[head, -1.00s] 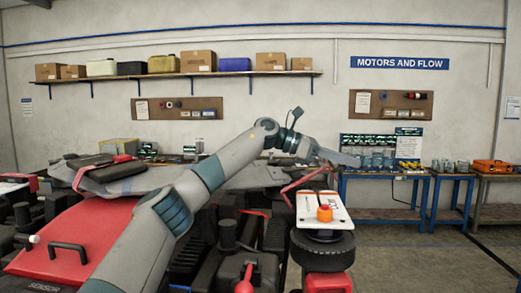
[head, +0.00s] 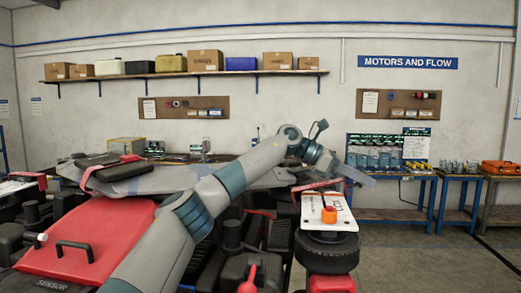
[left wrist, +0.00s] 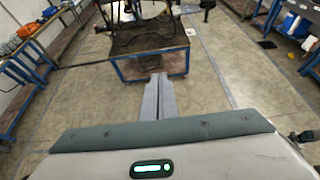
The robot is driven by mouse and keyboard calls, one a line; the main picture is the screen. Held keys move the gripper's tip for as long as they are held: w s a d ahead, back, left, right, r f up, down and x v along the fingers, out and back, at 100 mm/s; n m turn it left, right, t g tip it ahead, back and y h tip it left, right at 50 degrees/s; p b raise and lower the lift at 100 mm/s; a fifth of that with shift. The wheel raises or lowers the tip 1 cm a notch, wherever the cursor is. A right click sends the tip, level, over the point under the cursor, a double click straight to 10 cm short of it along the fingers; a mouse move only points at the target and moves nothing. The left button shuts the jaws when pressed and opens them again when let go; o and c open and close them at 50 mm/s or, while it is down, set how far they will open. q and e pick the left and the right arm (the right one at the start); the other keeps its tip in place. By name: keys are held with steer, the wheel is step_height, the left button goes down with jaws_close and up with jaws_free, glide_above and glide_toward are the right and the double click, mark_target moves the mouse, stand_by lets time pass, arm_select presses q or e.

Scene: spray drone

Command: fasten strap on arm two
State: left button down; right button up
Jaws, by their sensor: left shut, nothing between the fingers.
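The spray drone fills the lower left of the head view, with a red panel (head: 88,235) and dark grey parts. A red strap (head: 312,186) lies at the drone's right side, above a white plate (head: 338,222) with an orange knob (head: 329,214). My left gripper (head: 368,181) is shut and empty, just right of and above the white plate. Its closed fingers also show in the left wrist view (left wrist: 158,98), pointing over the floor. I cannot tell which drone arm is arm two. The strap's left end is partly hidden by my arm.
Blue-framed benches (head: 425,190) with bottles and parts stand along the back wall at right. A shelf (head: 185,75) with boxes hangs above. A blue-framed cart (left wrist: 152,62) stands ahead in the left wrist view. The floor (head: 425,262) at lower right is clear.

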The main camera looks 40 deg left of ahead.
arm_select(q)
steer(key=shift+w+d+f+g+y+p, duration=0.1)
steer(key=shift+d+f+g+y+p, duration=0.1)
steer(key=shift+f, duration=0.25)
steer(key=shift+w+d+f+g+y+p, duration=0.15)
steer(key=shift+f+p, duration=0.1)
steer(key=shift+f, duration=0.2)
steer(key=shift+w+d+f+g+y+p, duration=0.1)
steer(key=shift+f+y+p, duration=0.1)
steer(key=shift+f, duration=0.25)
arm_select(e)
steer(key=shift+d+r, duration=0.15)
steer(key=shift+r, duration=0.5)
arm_select(q)
step_height(320, 180, up, 14)
steer(key=b, duration=0.1)
steer(key=shift+w+d, duration=0.25)
steer(key=shift+d, duration=0.15)
arm_select(e)
steer(key=shift+w+a+f, duration=0.2)
steer(key=shift+w+f, duration=0.3)
